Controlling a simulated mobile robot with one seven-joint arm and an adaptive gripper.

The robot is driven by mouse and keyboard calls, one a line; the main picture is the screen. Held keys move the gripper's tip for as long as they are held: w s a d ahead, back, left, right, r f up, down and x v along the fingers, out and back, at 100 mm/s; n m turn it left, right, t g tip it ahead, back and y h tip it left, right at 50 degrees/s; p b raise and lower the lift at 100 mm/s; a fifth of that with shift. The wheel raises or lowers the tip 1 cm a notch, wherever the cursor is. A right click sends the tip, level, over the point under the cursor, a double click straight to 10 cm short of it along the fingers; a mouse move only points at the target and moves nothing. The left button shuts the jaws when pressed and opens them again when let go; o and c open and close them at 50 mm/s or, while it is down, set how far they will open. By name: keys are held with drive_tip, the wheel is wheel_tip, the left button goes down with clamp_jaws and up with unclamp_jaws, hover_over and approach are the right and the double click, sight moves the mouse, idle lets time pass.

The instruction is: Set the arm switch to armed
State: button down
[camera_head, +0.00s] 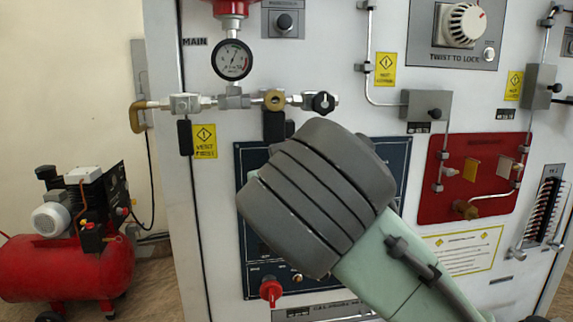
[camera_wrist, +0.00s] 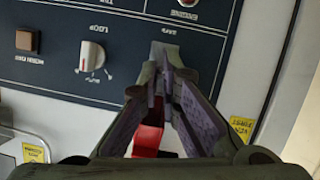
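In the wrist view a dark blue panel carries a small metal plate (camera_wrist: 165,48), with a label too blurred to read, right at my fingertips. This may be the arm switch; its lever and position are hidden or too small to tell. My gripper (camera_wrist: 165,84) points at the plate, its purple-padded fingers converging almost together at the tips. I cannot see anything held between them. A red block-shaped part (camera_wrist: 147,138) shows between the fingers, nearer their base. In the head view my arm covers most of the panel (camera_head: 244,190) and hides my fingertips.
A white knob (camera_wrist: 92,58) and a brown square button (camera_wrist: 27,41) sit left of my gripper. In the head view a red knob (camera_head: 270,291) is low on the panel. Pipes and a gauge (camera_head: 232,60) are above; a red compressor (camera_head: 68,250) stands at left.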

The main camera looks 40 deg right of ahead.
idle(0.3)
drive_tip(key=c, duration=1.8)
unclamp_jaws()
